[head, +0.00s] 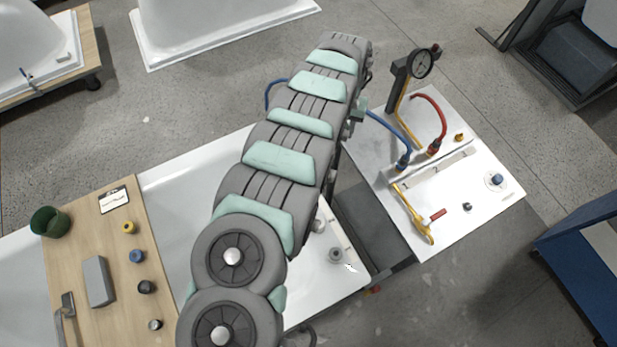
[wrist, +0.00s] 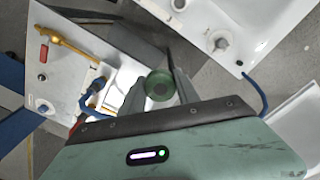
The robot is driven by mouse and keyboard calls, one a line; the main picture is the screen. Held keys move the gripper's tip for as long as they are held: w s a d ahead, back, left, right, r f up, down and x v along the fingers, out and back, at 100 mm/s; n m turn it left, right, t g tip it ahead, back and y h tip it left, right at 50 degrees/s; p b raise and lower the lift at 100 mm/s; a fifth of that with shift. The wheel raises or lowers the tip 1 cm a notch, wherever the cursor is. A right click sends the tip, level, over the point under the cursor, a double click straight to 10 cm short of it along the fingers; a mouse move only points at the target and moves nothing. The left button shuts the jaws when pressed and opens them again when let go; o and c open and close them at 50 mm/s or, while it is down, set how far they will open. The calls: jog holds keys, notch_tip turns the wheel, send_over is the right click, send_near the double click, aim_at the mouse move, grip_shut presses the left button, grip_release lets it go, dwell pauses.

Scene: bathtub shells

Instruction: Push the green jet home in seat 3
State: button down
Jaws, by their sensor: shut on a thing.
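In the wrist view my gripper (wrist: 159,84) is shut on the green jet (wrist: 160,87), a round dark green piece between the two fingers. It looks held above the grey gap beside the tub, though its height is hard to tell. In the head view my own arm hides the jet and fingers. The white tub deck (head: 306,292) carries a grey round fitting (head: 335,255) with a small label beside it; this fitting also shows in the wrist view (wrist: 220,41). A second fitting (head: 318,226) is partly behind my arm. I cannot read which seat is number 3.
A white panel (head: 472,205) at right carries a dial gauge (head: 421,63), blue (head: 388,130) and red hoses and a yellow lever tool (head: 413,217).

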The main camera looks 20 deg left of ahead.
jog(key=s+a+f, duration=0.3)
jog(key=s+f, duration=0.3)
jog(key=f, duration=0.3)
jog(key=s+a+f+p, duration=0.1)
jog(key=s+a+f, duration=0.3)
jog(key=f, duration=0.5)
jog(key=shift+s, duration=1.25)
jog(key=shift+f, duration=0.1)
jog(key=shift+f+b, duration=1.7)
jog(key=shift+f, duration=1.15)
jog(key=shift+f+b, duration=0.45)
jog(key=shift+f, duration=0.5)
jog(key=c, duration=0.8)
grip_release()
jog(key=shift+r, duration=0.15)
